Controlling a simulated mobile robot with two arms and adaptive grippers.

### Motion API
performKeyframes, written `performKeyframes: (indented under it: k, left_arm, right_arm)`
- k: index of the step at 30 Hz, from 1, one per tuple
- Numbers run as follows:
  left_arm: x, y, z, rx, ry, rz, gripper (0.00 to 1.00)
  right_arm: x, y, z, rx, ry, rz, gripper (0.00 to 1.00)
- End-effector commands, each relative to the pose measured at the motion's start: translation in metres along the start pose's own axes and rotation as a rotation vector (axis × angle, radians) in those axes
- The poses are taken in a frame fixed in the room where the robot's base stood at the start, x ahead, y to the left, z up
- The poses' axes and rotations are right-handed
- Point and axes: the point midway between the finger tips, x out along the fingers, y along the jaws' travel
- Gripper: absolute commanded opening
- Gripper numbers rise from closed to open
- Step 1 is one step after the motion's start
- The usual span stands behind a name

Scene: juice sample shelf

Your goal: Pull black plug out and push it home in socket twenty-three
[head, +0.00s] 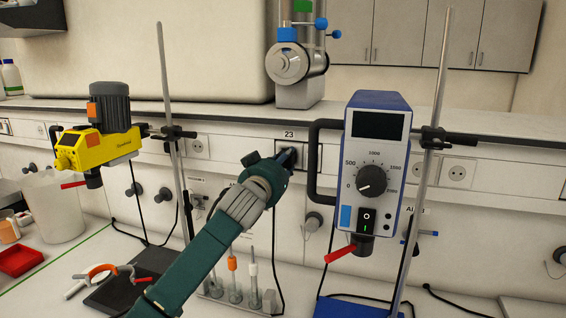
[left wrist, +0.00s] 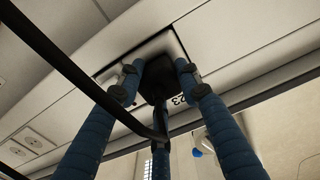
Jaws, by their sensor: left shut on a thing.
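My left gripper (head: 287,158) reaches up to the wall panel right under the label 23 (head: 289,134). In the left wrist view its blue fingers (left wrist: 158,85) are shut around the black plug (left wrist: 157,75). The plug is against or very near the socket plate (left wrist: 178,47); I cannot tell how deep it sits. A black cable (left wrist: 75,78) runs from the plug across the left wrist view. In the head view the gripper mostly hides the plug and socket twenty-three. My right gripper is not in view.
A blue-grey stirrer with a dial (head: 371,181) stands close to the right of my left gripper. A yellow stirrer (head: 92,150) on a metal stand is to the left. A test tube rack (head: 237,299) is below my arm. Another socket (head: 457,173) is at right.

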Motion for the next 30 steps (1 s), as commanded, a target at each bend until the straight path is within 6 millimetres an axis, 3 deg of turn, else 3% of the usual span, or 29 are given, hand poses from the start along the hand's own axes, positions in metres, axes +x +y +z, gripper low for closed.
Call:
performKeyframes:
  k: [30]
  left_arm:
    - [0.0069, 0.0003, -0.002, -0.001, 0.002, 0.0, 0.0]
  right_arm:
    - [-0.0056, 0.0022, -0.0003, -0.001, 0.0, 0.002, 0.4]
